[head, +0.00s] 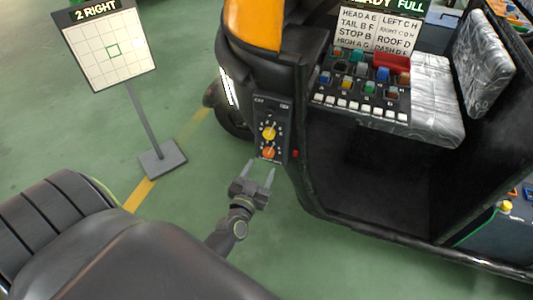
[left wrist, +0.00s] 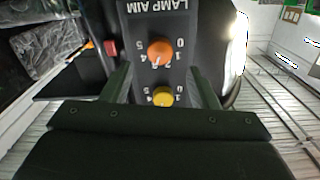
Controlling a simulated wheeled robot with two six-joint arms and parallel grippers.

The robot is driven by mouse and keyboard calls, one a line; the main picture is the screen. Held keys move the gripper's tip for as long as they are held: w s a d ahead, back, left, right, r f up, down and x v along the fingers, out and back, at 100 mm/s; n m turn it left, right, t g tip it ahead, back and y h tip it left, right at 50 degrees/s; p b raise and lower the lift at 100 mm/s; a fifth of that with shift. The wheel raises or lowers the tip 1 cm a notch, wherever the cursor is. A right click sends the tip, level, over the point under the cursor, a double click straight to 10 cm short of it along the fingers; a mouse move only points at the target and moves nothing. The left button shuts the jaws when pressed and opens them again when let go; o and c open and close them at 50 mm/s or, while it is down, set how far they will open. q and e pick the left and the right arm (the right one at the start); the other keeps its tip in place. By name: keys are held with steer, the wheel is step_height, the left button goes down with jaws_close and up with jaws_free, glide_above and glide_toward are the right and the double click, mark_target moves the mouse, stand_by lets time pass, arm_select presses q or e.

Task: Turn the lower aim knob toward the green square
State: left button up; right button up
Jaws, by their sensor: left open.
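The lower aim knob is an orange knob (head: 268,152) on a dark panel (head: 284,118) at the rickshaw's front, below a yellow knob (head: 269,133). In the left wrist view, upside down, the orange knob (left wrist: 160,52) lies near the tip ends of the fingers and the yellow knob (left wrist: 163,97) lies lower, between the fingers. My left gripper (head: 261,168) is open and empty, just below the orange knob in the head view; no contact shows. The green square (head: 112,50) is on a white grid board (head: 90,55) whose sign reads "2 RIGHT". My right gripper is out of view.
The board stands on a grey base (head: 162,160) at left. The rickshaw's wheel (head: 228,110) is beside the panel, and a console with several coloured switches (head: 365,75) is to the right. A small red part (head: 295,153) sits beside the panel. Green floor is clear between board and rickshaw.

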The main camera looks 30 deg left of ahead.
mark_target(268, 155)
arm_select(q)
steer(key=x, duration=0.6)
steer(key=shift+a, duration=0.1)
steer(key=c, duration=1)
